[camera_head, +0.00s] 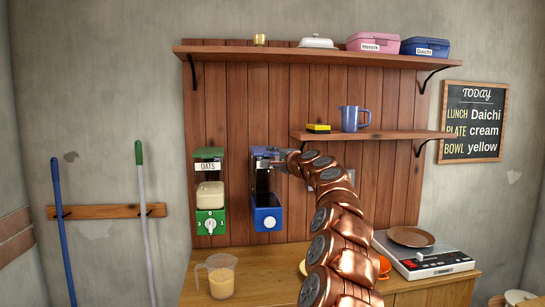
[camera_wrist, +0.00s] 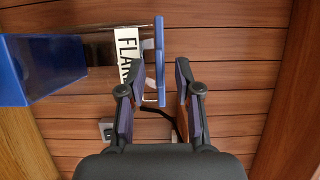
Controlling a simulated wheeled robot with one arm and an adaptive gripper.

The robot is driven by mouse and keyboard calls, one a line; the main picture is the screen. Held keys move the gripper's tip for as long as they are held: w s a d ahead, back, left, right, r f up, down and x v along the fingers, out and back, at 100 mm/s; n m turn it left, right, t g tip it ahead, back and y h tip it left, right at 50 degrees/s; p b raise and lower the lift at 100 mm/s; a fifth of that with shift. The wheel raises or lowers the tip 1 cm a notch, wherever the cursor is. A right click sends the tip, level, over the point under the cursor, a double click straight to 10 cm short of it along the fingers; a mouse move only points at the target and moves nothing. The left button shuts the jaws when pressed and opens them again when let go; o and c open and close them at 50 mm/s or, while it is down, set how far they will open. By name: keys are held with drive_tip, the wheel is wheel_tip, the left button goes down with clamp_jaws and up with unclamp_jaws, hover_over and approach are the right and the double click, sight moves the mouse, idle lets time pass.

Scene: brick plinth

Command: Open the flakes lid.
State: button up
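The flakes dispenser hangs on the plank wall, with a blue lower housing (camera_head: 267,214) bearing a white knob and a dark, clear-looking upper part. Its blue lid (camera_head: 262,150) is at the top, partly hidden by my gripper (camera_head: 281,158). In the wrist view the lid (camera_wrist: 159,40) shows edge-on as a narrow blue plate beside the white FLAKES label (camera_wrist: 128,50). My gripper (camera_wrist: 160,72) is open, with one fingertip on each side of the lid's edge. A gap shows beside the lid on the right; contact on the left is unclear.
A green-lidded OATS dispenser (camera_head: 209,190) hangs just left. A shelf (camera_head: 380,134) with a yellow sponge (camera_head: 318,128) and blue mug (camera_head: 353,118) is close to the right, above my arm. The counter below holds a jug (camera_head: 220,278) and a scale (camera_head: 425,258).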

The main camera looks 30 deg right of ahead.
drive_tip(key=shift+w, duration=0.1)
drive_tip(key=shift+f, duration=0.1)
clamp_jaws()
idle(0.6)
